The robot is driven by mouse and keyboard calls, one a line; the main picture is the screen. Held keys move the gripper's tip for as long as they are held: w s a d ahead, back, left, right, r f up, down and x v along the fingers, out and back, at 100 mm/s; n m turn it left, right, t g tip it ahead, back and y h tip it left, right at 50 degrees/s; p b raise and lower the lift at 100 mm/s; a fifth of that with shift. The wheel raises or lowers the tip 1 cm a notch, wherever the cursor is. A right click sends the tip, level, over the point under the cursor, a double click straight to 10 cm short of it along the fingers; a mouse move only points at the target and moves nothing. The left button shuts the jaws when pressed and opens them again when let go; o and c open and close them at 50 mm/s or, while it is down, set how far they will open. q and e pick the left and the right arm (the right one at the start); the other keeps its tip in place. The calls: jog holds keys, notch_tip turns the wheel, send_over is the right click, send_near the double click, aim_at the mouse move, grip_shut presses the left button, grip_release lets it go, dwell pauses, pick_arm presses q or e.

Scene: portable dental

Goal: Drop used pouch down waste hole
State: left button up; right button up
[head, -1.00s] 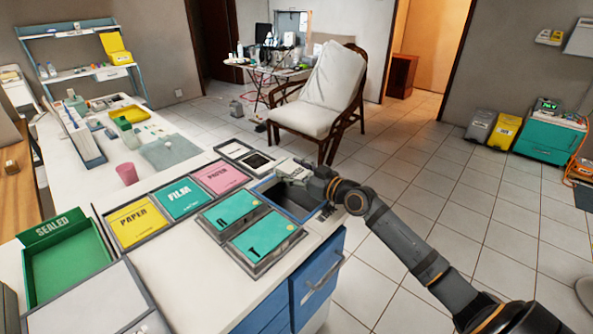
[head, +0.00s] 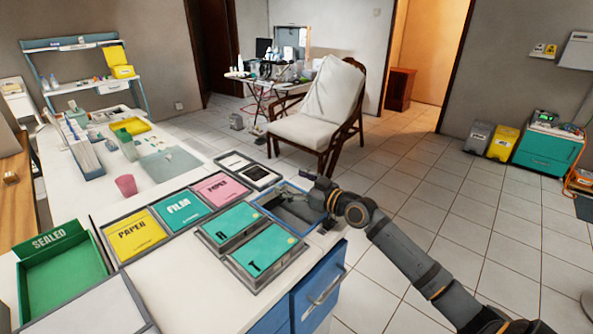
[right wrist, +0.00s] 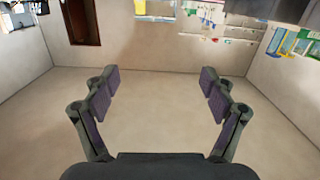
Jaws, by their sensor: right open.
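The waste hole appears to be the blue-rimmed opening (head: 268,217) at the right end of the counter. My right gripper (head: 288,190) is over its far side, with the arm coming in from the right. In the right wrist view the two fingers (right wrist: 160,95) are wide apart with nothing between them. I cannot make out a used pouch for certain in either view. Something pale grey shows inside the opening, too small to identify. My left gripper is not in view.
Teal A and T boxes (head: 231,222) sit left of the opening. Yellow, teal and pink labelled bins (head: 135,234) line the counter behind them. A green SEALED tray (head: 62,275) is at the far left.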

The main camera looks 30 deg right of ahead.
pick_arm(q)
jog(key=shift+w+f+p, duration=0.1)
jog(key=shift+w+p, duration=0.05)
jog(key=shift+p, duration=0.15)
pick_arm(e)
notch_tip(320, 180, up, 10)
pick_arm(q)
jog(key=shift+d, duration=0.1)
pick_arm(e)
jog(key=shift+s+r, duration=0.1)
